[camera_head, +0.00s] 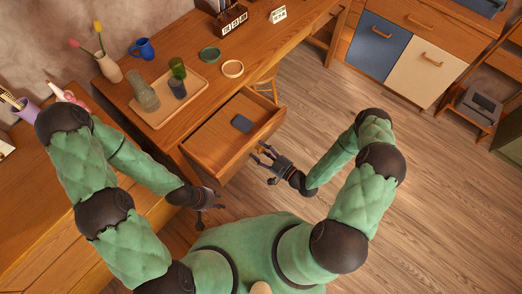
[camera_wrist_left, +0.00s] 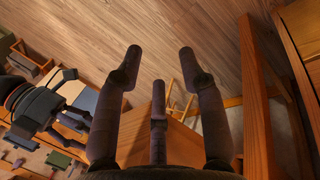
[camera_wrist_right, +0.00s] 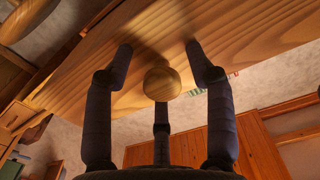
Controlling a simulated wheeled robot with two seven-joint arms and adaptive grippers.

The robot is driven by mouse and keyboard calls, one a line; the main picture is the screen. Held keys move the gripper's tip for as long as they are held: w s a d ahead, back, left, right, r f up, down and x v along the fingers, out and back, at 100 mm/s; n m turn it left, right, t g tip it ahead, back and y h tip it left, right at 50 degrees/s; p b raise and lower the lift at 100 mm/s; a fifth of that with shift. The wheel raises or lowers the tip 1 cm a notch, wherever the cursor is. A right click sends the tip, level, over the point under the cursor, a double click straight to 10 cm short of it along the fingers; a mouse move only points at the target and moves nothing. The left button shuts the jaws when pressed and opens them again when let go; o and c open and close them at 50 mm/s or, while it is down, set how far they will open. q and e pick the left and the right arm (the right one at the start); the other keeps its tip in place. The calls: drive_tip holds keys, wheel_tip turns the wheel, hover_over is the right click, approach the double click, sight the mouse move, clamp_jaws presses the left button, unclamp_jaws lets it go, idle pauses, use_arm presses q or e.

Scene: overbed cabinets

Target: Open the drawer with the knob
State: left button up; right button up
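The wooden drawer (camera_head: 213,149) under the desk is pulled out, and a dark flat object (camera_head: 242,123) lies inside it. Its round wooden knob (camera_wrist_right: 162,83) shows in the right wrist view on the drawer front (camera_wrist_right: 250,30). My right gripper (camera_head: 266,163) is at the drawer front in the head view. Its fingers (camera_wrist_right: 158,50) are spread on either side of the knob, with visible gaps; contact with the front is unclear. My left gripper (camera_head: 215,205) is open and empty, below the desk's near corner; its fingers (camera_wrist_left: 160,62) point at the floor and drawer side.
The desk (camera_head: 185,40) holds a tray (camera_head: 160,113) with glasses, a green dish (camera_head: 210,54), a cream ring (camera_head: 232,68), a blue mug (camera_head: 143,48) and a tulip vase (camera_head: 109,68). A stool (camera_head: 267,82) stands behind the drawer. Floor (camera_head: 330,120) to the right is clear.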

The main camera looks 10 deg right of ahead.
drive_tip(key=shift+r, duration=0.1)
drive_tip(key=v, duration=1.2)
idle(0.6)
drive_tip(key=w+a+f+m+g+h, duration=0.4)
drive_tip(key=f+g, duration=0.2)
drive_tip(key=g, duration=0.1)
drive_tip(key=s+a+r+m+g+h, duration=0.2)
drive_tip(key=s+a+m+g, duration=0.2)
drive_tip(key=s+g, duration=0.3)
drive_tip(key=shift+s+a+r+m+h, duration=0.35)
drive_tip(key=shift+s+m, duration=0.45)
drive_tip(key=shift+s, duration=0.35)
